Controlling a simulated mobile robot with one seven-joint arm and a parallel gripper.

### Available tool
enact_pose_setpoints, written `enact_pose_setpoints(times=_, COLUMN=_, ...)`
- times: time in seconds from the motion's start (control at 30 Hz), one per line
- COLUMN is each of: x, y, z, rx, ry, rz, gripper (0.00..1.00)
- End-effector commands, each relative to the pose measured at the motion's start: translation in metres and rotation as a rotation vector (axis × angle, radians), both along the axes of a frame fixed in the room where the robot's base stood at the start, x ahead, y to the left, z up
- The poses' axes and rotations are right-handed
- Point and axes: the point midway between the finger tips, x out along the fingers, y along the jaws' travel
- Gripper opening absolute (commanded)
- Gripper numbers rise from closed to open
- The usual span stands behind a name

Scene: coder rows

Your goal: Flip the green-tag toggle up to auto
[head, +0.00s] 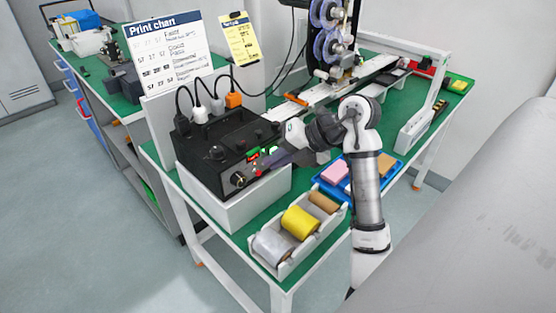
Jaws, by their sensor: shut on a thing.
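The black control box (216,152) sits on a white block on the green bench. Its front panel has knobs, and small green (254,155) and red (258,171) marks show near my gripper. My gripper (266,162) reaches in from the right against this front panel, beside the green mark. It is shut on a toggle there. The toggle's lever is hidden by the fingers, and I cannot tell whether it is up or down.
A white tray of rolls (267,262) stands below the box at the front. A blue tray (330,190) lies under my arm. Cables and plugs (233,100) rise from the box top. A machine with reels (328,45) stands behind.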

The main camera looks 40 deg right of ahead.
Motion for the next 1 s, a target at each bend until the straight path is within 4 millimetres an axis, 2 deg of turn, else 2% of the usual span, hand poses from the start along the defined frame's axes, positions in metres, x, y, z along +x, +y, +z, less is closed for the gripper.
enact_pose_setpoints(times=0.57, x=0.0009, y=0.0004, z=0.0012, rx=-0.003, ry=0.031, rz=0.001, gripper=0.0)
enact_pose_setpoints(times=0.6, x=0.0009, y=0.0003, z=0.0013, rx=-0.002, ry=0.03, rz=0.001, gripper=0.14)
enact_pose_setpoints(times=0.63, x=0.0009, y=0.0004, z=0.0012, rx=-0.002, ry=0.03, rz=0.001, gripper=0.17)
enact_pose_setpoints(times=1.0, x=-0.0023, y=-0.0026, z=0.0046, rx=-0.003, ry=0.03, rz=0.0, gripper=0.17)
